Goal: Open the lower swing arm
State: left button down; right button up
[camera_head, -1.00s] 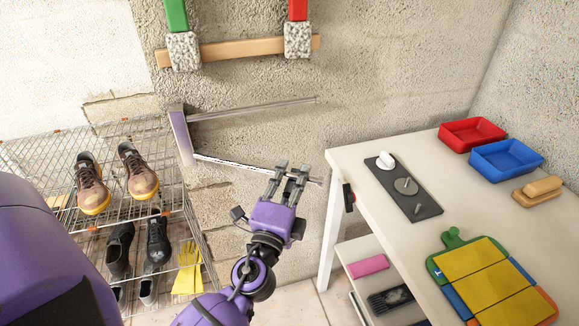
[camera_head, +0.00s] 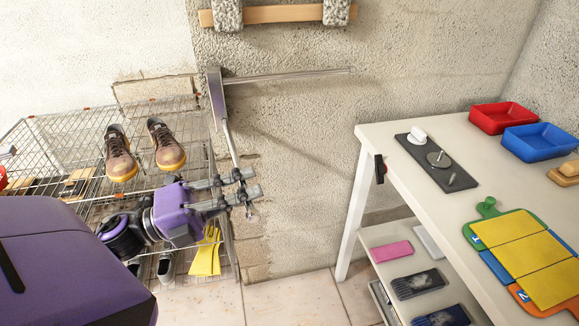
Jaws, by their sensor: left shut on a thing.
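The lower swing arm (camera_head: 230,141) is a thin metal bar on a grey wall bracket (camera_head: 216,95). It points out from the wall, downward in the picture, at a wide angle to the upper swing arm (camera_head: 290,75), which reaches right close to the wall. My left gripper (camera_head: 247,183) is shut on the lower swing arm near its free end, with the fingers pointing right. The fingers partly hide the bar's tip. My right gripper is not in view.
A white table (camera_head: 400,220) with trays and boards stands right. Floor between them is clear.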

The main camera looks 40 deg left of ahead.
pick_arm(q)
jog(key=shift+s+a+m+g+h+b, duration=0.4)
jog(key=shift+s+a+m+g+h, duration=0.4)
jog(key=shift+s+a+h, duration=0.45)
jog(key=shift+s+y, duration=0.1)
jog(key=shift+y, duration=0.15)
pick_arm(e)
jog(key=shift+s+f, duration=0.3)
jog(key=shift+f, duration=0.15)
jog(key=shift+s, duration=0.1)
pick_arm(q)
jog(key=c, duration=2)
grip_release()
jog(key=shift+c, duration=0.2)
jog(key=v, duration=1.2)
